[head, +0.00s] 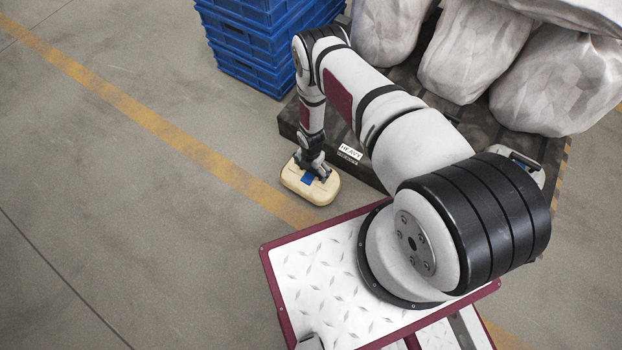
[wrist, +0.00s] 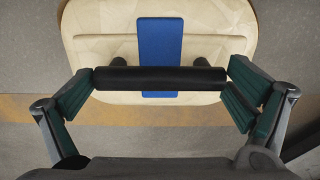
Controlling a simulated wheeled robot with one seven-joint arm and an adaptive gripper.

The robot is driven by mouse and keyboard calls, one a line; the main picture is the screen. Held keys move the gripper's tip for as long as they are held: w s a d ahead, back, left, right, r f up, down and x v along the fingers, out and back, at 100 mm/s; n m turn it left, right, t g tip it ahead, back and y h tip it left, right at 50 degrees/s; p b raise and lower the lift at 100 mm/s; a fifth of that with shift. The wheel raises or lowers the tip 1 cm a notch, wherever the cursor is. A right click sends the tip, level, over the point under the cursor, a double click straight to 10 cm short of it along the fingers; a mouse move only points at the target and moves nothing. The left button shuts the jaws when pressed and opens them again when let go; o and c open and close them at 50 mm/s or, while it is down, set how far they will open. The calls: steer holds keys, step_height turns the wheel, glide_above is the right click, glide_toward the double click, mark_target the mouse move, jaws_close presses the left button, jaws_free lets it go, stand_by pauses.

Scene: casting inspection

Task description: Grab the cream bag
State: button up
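The cream bag (head: 323,191) is a rounded, pale block with a blue patch on top. In the head view it is at floor level beside the dark platform, below my arm. In the wrist view the cream bag (wrist: 105,30) fills the upper middle, with a black bar handle (wrist: 160,79) across it. My gripper (wrist: 160,88) is over the bag, its fingers wide apart, one near each end of the handle. I cannot tell whether the pads touch the handle. In the head view my gripper (head: 314,166) hides part of the bag's top.
A dark platform (head: 292,121) with a "HEAVY" label (head: 350,151) carries large grey-white sacks (head: 470,50) at the upper right. Stacked blue crates (head: 255,45) stand behind. A yellow line (head: 140,113) crosses the floor. The floor to the left is clear.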

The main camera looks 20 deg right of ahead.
steer(key=c, duration=1.3)
steer(key=shift+c, duration=0.2)
steer(key=shift+r, duration=0.1)
